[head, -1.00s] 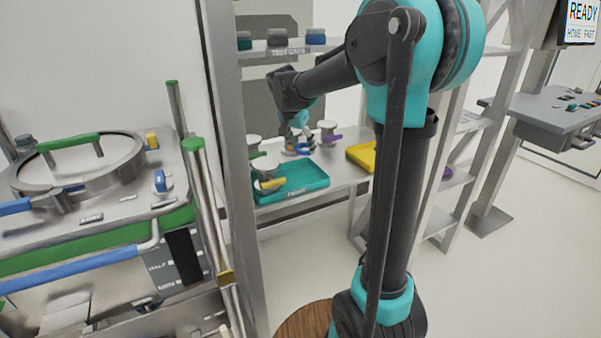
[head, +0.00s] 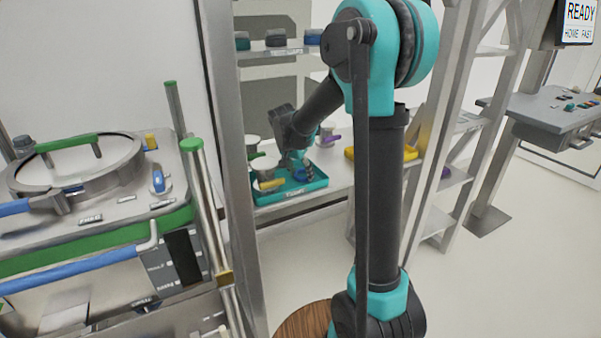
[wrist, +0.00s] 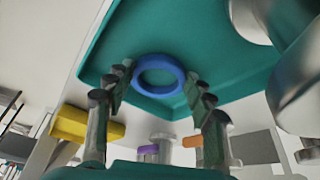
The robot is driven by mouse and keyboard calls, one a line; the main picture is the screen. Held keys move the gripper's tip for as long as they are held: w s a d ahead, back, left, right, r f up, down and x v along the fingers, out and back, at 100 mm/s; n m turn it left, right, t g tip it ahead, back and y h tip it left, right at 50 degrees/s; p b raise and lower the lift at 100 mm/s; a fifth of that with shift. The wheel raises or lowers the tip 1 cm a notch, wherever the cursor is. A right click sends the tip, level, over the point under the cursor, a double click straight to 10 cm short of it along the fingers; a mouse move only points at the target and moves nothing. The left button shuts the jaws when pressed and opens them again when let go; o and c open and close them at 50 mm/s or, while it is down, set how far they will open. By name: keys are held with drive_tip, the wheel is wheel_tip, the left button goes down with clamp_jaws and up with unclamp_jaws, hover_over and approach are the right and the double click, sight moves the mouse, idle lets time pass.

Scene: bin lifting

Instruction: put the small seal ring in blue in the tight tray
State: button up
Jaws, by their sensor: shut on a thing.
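The blue seal ring (wrist: 159,73) is between my fingertips in the wrist view, over the teal tray (wrist: 225,65). My gripper (wrist: 158,82) is shut on the ring's two sides. In the head view, my gripper (head: 297,158) points down over the teal tray (head: 317,185), and a small blue patch that looks like the ring (head: 300,174) shows below it. I cannot tell whether the ring touches the tray floor. The writing on the tray's front is too small to read.
A metal part with a yellow handle (head: 270,184) stands at the tray's left; large metal bodies crowd the wrist view's right (wrist: 300,85). A yellow tray (head: 402,153) lies to the right. A purple-handled part (head: 327,138) stands behind. A shelf post (head: 226,150) rises at left.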

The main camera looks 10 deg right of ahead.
drive_tip(key=shift+f, duration=0.1)
drive_tip(key=o, duration=0.9)
drive_tip(key=shift+o, duration=0.2)
drive_tip(key=v, duration=1.2)
drive_tip(key=s+d+f+n+y, duration=0.1)
drive_tip(key=s+d+f+n, duration=0.2)
drive_tip(key=s+f, duration=0.6)
drive_tip(key=s+d+f+n+t+y, duration=0.1)
drive_tip(key=s+d+f+n, duration=0.3)
drive_tip(key=s+f, duration=0.5)
drive_tip(key=s+n+y, duration=0.1)
drive_tip(key=s, duration=0.7)
drive_tip(key=shift+d+f, duration=0.15)
drive_tip(key=shift+d, duration=0.2)
